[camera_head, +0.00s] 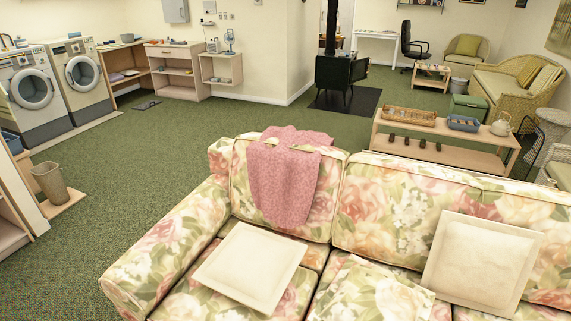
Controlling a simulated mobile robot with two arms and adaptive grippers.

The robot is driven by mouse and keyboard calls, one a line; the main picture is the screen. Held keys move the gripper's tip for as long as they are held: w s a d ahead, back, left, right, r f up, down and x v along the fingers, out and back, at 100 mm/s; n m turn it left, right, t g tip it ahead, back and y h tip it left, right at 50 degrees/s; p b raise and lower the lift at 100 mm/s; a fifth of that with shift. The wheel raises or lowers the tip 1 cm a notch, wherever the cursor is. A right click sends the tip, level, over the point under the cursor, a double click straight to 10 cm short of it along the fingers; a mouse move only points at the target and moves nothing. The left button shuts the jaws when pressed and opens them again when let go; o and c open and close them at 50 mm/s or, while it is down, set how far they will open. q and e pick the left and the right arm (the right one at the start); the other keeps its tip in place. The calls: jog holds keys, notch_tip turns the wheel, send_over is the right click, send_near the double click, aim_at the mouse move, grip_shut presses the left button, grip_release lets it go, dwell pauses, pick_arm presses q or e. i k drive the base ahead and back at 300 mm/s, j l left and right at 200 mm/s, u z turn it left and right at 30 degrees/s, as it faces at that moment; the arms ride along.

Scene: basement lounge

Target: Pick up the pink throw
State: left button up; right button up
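The pink throw (284,180) is draped over the top of the floral sofa's (383,215) left back cushion. It hangs down the front of the cushion, and its upper part lies across the top edge of the backrest. Whatever hangs behind the backrest is hidden. Neither of my grippers shows in the head view, and nothing touches the throw apart from the sofa.
Cream cushions lie on the left seat (250,266) and lean at the right (482,262). Behind the sofa stands a wooden table (440,152) with trays and a teapot. A black stove (341,75) is farther back. Green carpet (130,185) is open at the left.

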aim_at(283, 180)
jog(key=i+j+u, duration=0.1)
jog(key=j+u, duration=0.25)
jog(key=i+j+u, duration=0.2)
jog(key=j+u, duration=0.15)
jog(key=j, duration=0.2)
jog(key=i+j+u, duration=0.2)
jog(key=j+u, duration=0.15)
jog(key=i+j+u, duration=0.75)
jog(key=i, duration=0.45)
jog(key=i+j+u, duration=0.1)
jog(key=i+j, duration=0.15)
jog(key=i, duration=0.3)
jog(key=i+j+u, duration=0.1)
jog(key=i, duration=0.45)
jog(key=i+l+z, duration=0.15)
jog(key=i+z, duration=0.7)
jog(key=z, duration=0.15)
jog(key=i+j+z, duration=0.2)
jog(key=i+z, duration=0.25)
jog(key=i+l+z, duration=0.25)
jog(key=i+z, duration=0.6)
jog(key=i+j+z, duration=0.1)
jog(key=i+z, duration=0.3)
jog(key=i, duration=0.2)
jog(key=i+z, duration=0.25)
jog(key=i, duration=0.4)
jog(key=i+j+z, duration=0.3)
jog(key=i, duration=0.3)
